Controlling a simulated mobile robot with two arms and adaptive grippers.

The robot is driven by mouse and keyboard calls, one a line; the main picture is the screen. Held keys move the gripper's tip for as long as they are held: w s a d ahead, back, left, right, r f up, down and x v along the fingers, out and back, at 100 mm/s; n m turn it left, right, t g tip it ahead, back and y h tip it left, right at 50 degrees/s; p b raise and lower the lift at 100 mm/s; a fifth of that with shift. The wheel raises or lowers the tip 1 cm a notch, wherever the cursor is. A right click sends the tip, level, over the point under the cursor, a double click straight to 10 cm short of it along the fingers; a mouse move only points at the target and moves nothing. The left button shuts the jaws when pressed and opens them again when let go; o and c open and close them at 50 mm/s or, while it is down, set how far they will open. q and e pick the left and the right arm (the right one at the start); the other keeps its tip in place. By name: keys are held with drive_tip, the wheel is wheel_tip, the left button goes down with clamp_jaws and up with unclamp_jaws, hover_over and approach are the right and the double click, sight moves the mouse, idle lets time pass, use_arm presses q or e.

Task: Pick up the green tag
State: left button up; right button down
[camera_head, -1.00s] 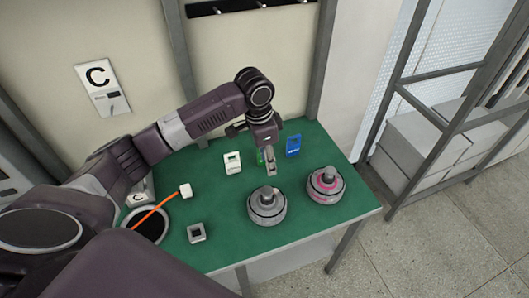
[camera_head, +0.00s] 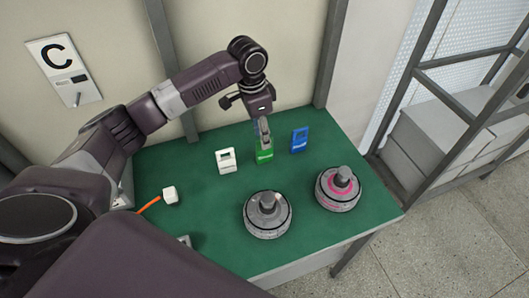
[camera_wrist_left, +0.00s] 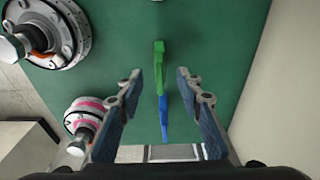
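The green tag (camera_head: 264,156) stands upright on the green table between a white tag (camera_head: 225,160) and a blue tag (camera_head: 299,140). My left gripper (camera_head: 263,131) is above the green tag, its fingers overlapping the tag's top in the head view. In the left wrist view the two fingers (camera_wrist_left: 159,76) are spread apart with nothing held. There the green tag (camera_wrist_left: 159,54) shows edge-on, lined up with the gap, just ahead of the fingertips. The blue tag (camera_wrist_left: 164,118) shows between the fingers, farther below. My right gripper is not in view.
A grey hub motor (camera_head: 268,222) and a pink-ringed one (camera_head: 338,194) stand on the green table (camera_head: 212,205) in front of the tags. A white block (camera_head: 170,195) with an orange handle lies at left. A wall panel marked C (camera_head: 64,72) is behind.

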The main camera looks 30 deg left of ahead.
sight(264, 151)
use_arm(q)
drive_tip(key=shift+s+d+f, duration=0.1)
drive_tip(key=shift+d+f, duration=0.05)
drive_tip(key=shift+f, duration=0.65)
drive_tip(key=f, duration=0.1)
drive_tip(key=f+p, duration=0.1)
drive_tip(key=f, duration=0.3)
drive_tip(key=shift+w+d+f+p, duration=0.1)
drive_tip(key=shift+w+p, duration=0.25)
drive_tip(key=shift+w, duration=0.05)
drive_tip(key=shift+c, duration=0.3)
clamp_jaws()
